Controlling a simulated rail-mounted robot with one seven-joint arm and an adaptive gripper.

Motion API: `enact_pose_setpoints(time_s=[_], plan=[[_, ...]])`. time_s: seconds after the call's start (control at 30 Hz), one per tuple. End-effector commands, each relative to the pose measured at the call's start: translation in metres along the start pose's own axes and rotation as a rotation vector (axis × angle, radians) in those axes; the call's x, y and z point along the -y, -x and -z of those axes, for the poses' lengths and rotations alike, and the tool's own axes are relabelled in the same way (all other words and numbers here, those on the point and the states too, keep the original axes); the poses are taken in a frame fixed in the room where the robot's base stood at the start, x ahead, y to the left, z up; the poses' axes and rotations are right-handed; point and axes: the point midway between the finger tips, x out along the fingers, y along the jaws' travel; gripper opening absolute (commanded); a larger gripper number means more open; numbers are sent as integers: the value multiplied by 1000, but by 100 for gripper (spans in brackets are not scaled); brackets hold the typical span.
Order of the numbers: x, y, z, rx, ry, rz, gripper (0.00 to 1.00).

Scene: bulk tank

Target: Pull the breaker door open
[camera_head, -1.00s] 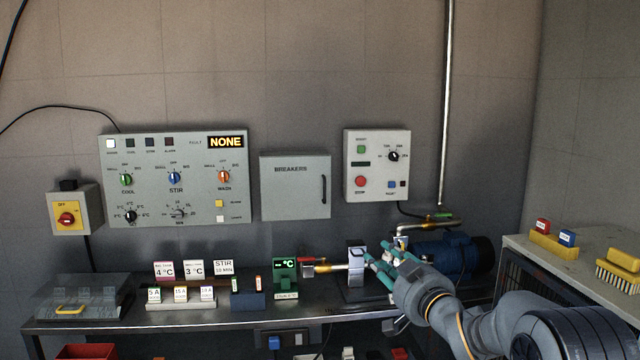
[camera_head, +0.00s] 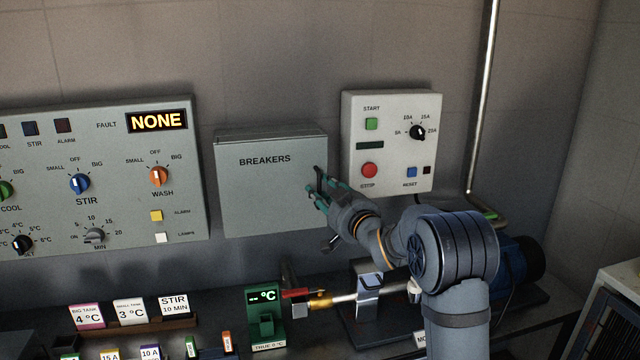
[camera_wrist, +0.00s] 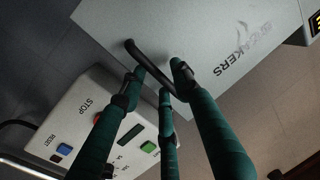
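The grey breaker box door (camera_head: 265,190), labelled BREAKERS, is closed flat on the wall in the head view. It also shows tilted at the top of the wrist view (camera_wrist: 205,35). Its black bar handle (camera_wrist: 147,64) crosses between my fingers in the wrist view; in the head view my fingers largely cover it. My gripper (camera_head: 322,183) is at the door's right edge, its teal fingers apart. In the wrist view my gripper (camera_wrist: 160,82) has fingers on both sides of the handle. I cannot tell whether they touch it.
A control box (camera_head: 390,115) with start and stop buttons is close on the right of the door. A larger control panel (camera_head: 110,220) is on the left. Below is a bench with a green temperature display (camera_head: 265,310), a pipe and label cards. A vertical pipe (camera_head: 483,90) runs farther right.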

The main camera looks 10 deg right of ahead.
Motion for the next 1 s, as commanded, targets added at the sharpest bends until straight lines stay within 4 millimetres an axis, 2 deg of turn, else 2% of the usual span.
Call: enact_pose_setpoints(time_s=[0.13,0.43,0.9,1.0], plan=[[0,-11,1,0,0,-1,31],[0,-13,-1,1,0,-1,31],[0,-12,-1,1,0,0,3],[0,-12,-1,1,0,0,0]])
